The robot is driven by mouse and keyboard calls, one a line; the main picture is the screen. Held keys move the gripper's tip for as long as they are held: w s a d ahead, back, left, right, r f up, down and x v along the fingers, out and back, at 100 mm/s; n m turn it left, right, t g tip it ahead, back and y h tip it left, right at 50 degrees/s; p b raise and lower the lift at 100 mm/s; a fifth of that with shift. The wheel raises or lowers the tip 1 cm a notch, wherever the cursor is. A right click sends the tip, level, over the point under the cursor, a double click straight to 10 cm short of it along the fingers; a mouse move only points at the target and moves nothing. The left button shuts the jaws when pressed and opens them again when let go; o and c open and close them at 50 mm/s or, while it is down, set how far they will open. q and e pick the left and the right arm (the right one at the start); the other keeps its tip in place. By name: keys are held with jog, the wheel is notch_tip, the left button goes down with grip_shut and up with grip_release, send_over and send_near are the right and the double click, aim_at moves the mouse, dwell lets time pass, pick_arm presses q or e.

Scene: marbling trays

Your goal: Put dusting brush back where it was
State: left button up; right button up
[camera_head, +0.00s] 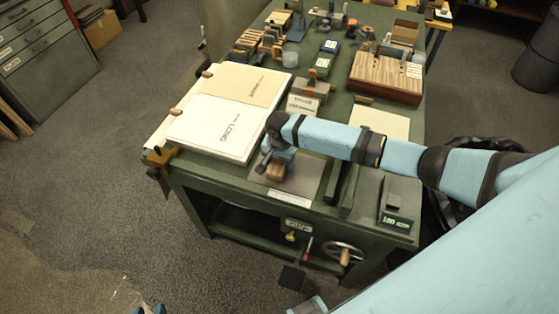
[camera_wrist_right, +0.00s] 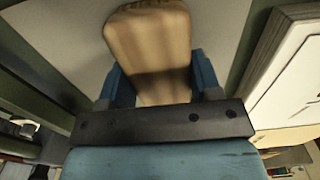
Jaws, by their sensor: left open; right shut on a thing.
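The dusting brush (camera_head: 276,173) shows as a small brown wooden piece under my right gripper (camera_head: 278,163) in the head view. In the right wrist view its wooden body (camera_wrist_right: 152,45) sits between the two blue fingers of the right gripper (camera_wrist_right: 158,85), which is shut on it. The brush is over a grey plate (camera_head: 305,180) with a white label at the table's front edge. I cannot tell whether it touches the plate. Its bristles are hidden. My left gripper (camera_head: 149,309) shows only as two blue fingertips at the bottom edge, apart and empty, over the floor.
Large white and tan boards (camera_head: 215,125) lie left of the plate on the green table (camera_head: 345,205). A labelled box (camera_head: 310,90) and a striped wooden block (camera_head: 385,78) stand behind. A dark labelled block (camera_head: 397,212) stands at the right front corner. A handwheel (camera_head: 343,254) is below.

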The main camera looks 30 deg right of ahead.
jog(key=o, duration=0.8)
jog(key=shift+f, duration=0.15)
jog(key=shift+o, duration=0.2)
